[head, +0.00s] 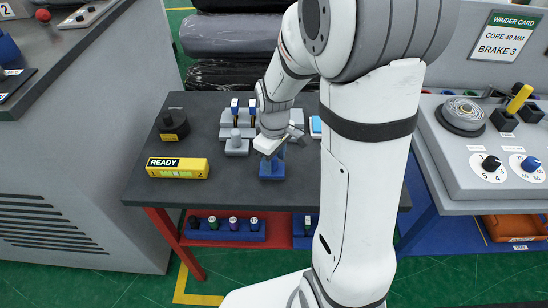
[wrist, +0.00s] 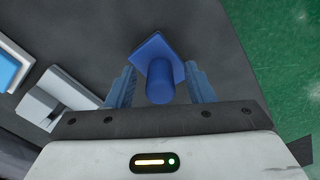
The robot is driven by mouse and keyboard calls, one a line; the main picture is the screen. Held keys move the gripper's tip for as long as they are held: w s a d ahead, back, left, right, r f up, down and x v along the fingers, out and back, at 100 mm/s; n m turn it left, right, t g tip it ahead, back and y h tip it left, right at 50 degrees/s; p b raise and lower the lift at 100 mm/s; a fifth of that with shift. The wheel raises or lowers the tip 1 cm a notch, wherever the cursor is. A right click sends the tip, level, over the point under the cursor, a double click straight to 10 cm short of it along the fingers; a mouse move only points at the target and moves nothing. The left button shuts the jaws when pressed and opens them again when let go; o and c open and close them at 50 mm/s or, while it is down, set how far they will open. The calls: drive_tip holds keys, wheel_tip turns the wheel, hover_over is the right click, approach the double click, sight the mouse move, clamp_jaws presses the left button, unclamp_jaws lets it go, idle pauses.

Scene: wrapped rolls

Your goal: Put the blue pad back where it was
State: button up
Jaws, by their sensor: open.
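A dark blue piece with a square plate and a round stub (wrist: 160,85) lies between my gripper's fingers in the wrist view; in the head view a blue block (head: 272,173) shows on the dark table below my gripper (head: 272,157). I take it to be the blue pad. My gripper (wrist: 160,72) is open, with one blue finger on each side of the piece. A lighter blue pad in a white frame (wrist: 10,68) sits to the left in the wrist view, and partly behind my arm in the head view (head: 316,126).
A yellow READY box (head: 178,168) and a black round knob piece (head: 172,125) stand on the table's left. A grey fixture (head: 236,143) stands just left of my gripper. Grey holders with blue-topped pieces (head: 236,112) are behind. The front of the table (head: 225,190) is clear.

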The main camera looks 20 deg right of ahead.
wheel_tip(320, 180, up, 12)
drive_tip(key=s+r+m+t, duration=0.2)
drive_tip(key=s+m, duration=0.5)
drive_tip(key=s, duration=0.6)
drive_tip(key=shift+s+a+m+t, duration=0.2)
drive_tip(key=shift+s+m+t, duration=0.1)
drive_tip(key=shift+s+t, duration=0.1)
idle(0.8)
